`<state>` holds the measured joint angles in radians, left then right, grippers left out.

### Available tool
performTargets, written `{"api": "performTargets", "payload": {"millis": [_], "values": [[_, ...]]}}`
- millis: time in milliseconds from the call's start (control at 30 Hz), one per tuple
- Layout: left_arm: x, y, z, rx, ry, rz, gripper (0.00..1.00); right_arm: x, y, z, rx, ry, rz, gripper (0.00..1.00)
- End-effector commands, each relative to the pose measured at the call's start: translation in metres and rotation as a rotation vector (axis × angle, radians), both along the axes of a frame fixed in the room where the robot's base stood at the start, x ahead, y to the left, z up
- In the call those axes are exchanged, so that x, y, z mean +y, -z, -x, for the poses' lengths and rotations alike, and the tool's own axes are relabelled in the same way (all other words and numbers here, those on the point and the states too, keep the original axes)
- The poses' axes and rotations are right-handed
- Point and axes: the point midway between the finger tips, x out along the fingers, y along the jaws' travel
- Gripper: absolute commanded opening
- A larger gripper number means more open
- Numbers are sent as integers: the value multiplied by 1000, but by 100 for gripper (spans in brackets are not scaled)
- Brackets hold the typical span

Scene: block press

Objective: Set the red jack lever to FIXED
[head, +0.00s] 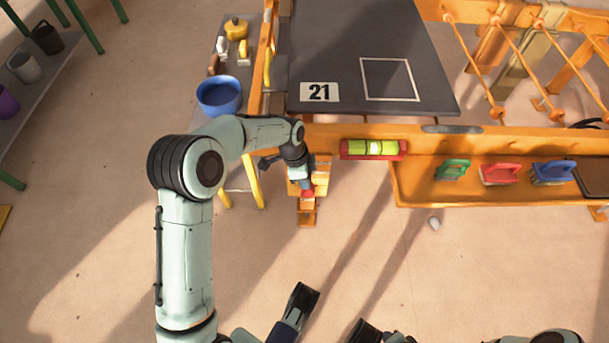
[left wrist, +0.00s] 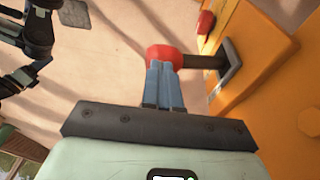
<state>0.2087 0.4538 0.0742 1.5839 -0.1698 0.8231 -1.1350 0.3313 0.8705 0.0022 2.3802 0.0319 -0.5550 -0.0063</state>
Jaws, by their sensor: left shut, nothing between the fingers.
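The red jack lever shows in the left wrist view as a red knob (left wrist: 160,53) on a dark shaft (left wrist: 202,62) that sticks out of a slot in an orange housing (left wrist: 262,62). In the head view the red knob (head: 307,194) is small and partly covered by my left gripper (head: 305,184). The blue fingers (left wrist: 165,84) are shut with nothing between them. Their tips are at the near side of the knob and seem to touch it. No FIXED marking is readable.
A red-framed level vial (head: 374,149) is on the orange beam right of the lever. An orange tray (head: 420,188) holds green, red and blue handled blocks. The dark press table (head: 360,40) lies behind. Open floor is in front.

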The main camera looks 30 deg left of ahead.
Motion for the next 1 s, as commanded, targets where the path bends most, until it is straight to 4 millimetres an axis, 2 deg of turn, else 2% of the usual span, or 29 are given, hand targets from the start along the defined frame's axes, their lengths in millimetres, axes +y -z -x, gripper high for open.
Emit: {"api": "performTargets", "payload": {"millis": [233, 700, 1000], "values": [[-9, 26, 14, -145, 5, -91, 0, -2, 12, 12, 40, 3, -1, 43], [-14, 79, 24, -140, -1, -88, 0, -5, 30, 36, 123, 10, -7, 43], [-14, 95, 24, -141, -1, -88, 0, -7, 36, 46, 155, 12, -8, 43]]}}
